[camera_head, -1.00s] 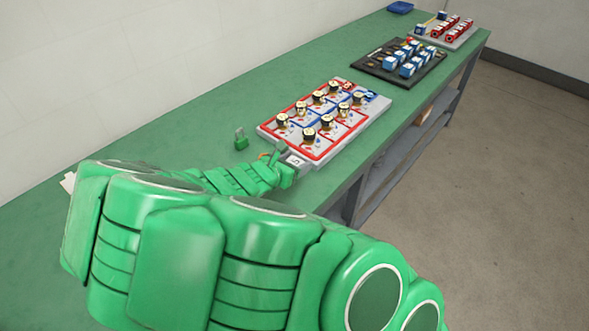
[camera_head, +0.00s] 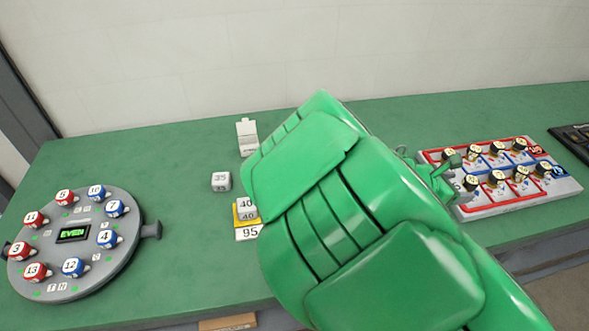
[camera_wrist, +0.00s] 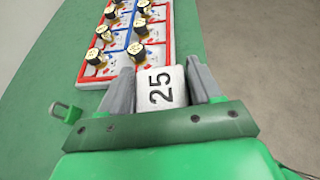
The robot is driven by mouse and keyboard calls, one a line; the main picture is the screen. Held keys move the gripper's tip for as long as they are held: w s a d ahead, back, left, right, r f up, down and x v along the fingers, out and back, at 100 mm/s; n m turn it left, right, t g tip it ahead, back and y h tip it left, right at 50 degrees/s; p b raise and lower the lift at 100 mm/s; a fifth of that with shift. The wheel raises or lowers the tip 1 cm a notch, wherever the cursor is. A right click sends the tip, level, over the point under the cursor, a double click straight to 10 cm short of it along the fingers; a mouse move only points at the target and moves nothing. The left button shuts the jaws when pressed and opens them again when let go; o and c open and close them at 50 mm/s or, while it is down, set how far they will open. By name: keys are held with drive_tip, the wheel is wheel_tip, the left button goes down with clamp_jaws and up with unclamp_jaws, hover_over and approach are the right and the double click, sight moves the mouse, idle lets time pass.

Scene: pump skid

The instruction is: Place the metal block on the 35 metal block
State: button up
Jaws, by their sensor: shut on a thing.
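In the wrist view my gripper (camera_wrist: 162,97) is shut on a white-grey metal block marked 25 (camera_wrist: 160,88). In the head view my gripper (camera_head: 452,184) is at the right, beside the red-and-blue board, largely behind my green arm. The metal block marked 35 (camera_head: 221,181) sits alone on the green table at the left of my arm, well away from my gripper. Blocks marked 40 (camera_head: 247,212) stand stacked on a yellow square, next to a white 95 label (camera_head: 247,234). My arm may hide part of that area.
A round grey dial plate (camera_head: 75,262) with red and blue numbered knobs lies at the left. The red-and-blue board (camera_head: 515,203) with several dark knobs lies at the right. A white holder (camera_head: 246,137) stands at the back. The table (camera_head: 170,160) is clear around the 35 block.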

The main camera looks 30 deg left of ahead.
drive_tip(key=shift+r, duration=0.55)
drive_tip(key=w+a+n+t+y, duration=0.1)
drive_tip(key=a+n+t+y, duration=0.15)
drive_tip(key=a, duration=1.25)
drive_tip(key=n+y, duration=1)
drive_tip(key=y, duration=0.1)
hover_over(221, 177)
wheel_tip(221, 177, down, 4)
drive_tip(key=shift+g, duration=0.25)
drive_tip(key=shift+f, duration=4.5)
drive_tip(key=shift+f, duration=0.15)
